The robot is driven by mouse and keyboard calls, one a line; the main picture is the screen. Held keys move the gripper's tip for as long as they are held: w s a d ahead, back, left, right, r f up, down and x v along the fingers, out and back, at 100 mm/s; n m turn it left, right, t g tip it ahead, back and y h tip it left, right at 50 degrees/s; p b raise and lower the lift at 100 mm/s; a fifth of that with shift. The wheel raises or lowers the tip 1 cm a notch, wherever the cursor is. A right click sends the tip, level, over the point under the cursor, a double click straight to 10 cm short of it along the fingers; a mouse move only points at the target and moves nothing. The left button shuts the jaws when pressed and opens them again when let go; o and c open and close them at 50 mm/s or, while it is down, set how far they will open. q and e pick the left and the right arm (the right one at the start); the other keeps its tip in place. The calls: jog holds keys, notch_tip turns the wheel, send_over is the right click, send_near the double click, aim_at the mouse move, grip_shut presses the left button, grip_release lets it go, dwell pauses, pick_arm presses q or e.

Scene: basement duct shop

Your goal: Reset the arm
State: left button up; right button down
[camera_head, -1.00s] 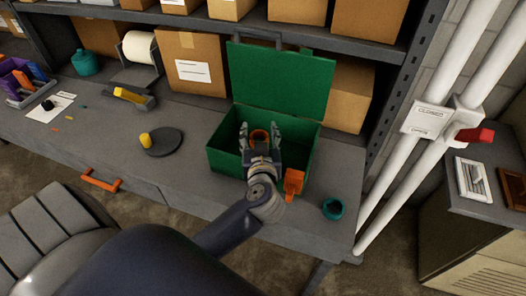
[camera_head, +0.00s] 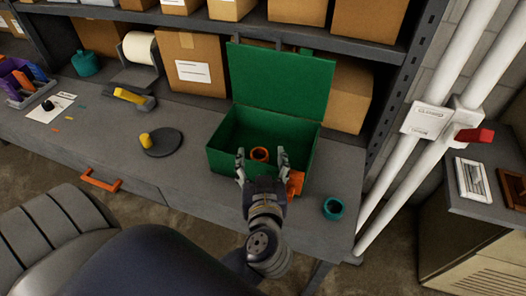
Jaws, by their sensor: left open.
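My left gripper (camera_head: 262,166) is open and empty, at the front edge of the green box (camera_head: 228,166). Its fingers point toward the box's inside. The green box stands on the bench with its lid (camera_head: 282,82) raised. An orange ring-shaped piece (camera_head: 260,153) is inside the box, between and beyond my fingertips as seen here; I see no contact. An orange latch (camera_head: 296,182) on the box front is partly hidden by my gripper. My right gripper is not in view.
A teal ring (camera_head: 333,208) stands on the bench (camera_head: 190,195) right of the box. A dark round base with a yellow knob (camera_head: 162,141) is to the left. Cardboard boxes (camera_head: 188,62) stand behind. White pipes with a red valve handle (camera_head: 474,135) are at right.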

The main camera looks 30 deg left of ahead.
pick_arm(q)
jog(key=shift+s+d+r, duration=0.15)
jog(key=shift+s+d, duration=0.25)
jog(key=shift+s, duration=0.2)
